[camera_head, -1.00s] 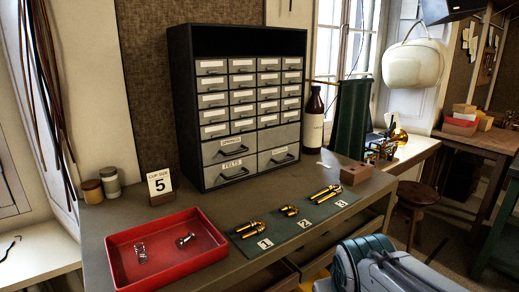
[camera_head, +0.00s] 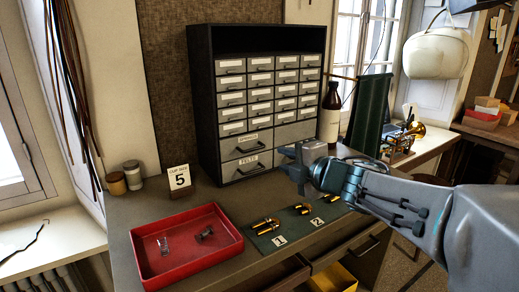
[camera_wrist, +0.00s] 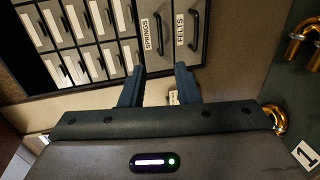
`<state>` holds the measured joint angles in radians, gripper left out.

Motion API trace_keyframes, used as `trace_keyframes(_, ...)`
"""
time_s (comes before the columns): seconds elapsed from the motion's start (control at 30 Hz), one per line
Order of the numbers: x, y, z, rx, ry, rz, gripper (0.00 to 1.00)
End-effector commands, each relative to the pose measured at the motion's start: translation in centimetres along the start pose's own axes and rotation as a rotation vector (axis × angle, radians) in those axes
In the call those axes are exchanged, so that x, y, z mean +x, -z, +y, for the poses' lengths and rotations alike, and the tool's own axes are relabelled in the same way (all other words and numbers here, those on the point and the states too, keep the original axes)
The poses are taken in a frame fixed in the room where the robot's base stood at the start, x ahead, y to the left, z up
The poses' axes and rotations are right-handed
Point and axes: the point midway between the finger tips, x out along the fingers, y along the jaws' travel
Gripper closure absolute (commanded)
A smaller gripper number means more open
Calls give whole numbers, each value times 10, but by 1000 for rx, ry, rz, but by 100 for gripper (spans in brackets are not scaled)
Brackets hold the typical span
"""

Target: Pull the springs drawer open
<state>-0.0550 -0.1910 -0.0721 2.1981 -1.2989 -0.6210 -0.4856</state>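The springs drawer (camera_head: 232,147) is the upper of two larger grey drawers at the cabinet's lower left, and it looks closed. In the wrist view the springs drawer (camera_wrist: 146,35) shows its label and a dark bar handle (camera_wrist: 159,33). The felts drawer (camera_head: 233,170) is directly below it and also looks closed; it shows beside the springs drawer in the wrist view (camera_wrist: 180,30). My gripper (camera_head: 284,162) is in front of the cabinet, to the right of both handles in the head view. In the wrist view my gripper (camera_wrist: 160,76) is open and empty, its fingers apart from the handle.
A red tray (camera_head: 150,277) with small parts and a green mat (camera_head: 262,245) with brass pieces lie on the bench before the cabinet. A number 5 card (camera_head: 179,180) stands to the left. A brown bottle (camera_head: 330,112) stands right of the cabinet.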

Motion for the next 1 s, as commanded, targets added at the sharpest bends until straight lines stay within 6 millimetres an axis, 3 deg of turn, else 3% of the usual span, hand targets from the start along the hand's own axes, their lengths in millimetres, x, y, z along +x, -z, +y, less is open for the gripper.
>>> trace_keyframes(0.6,104,0,-1,3,2,1,71)
trace_keyframes(0.8,126,0,0,4,1,-1,71)
trace_keyframes(1.0,133,0,0,4,0,-1,71)
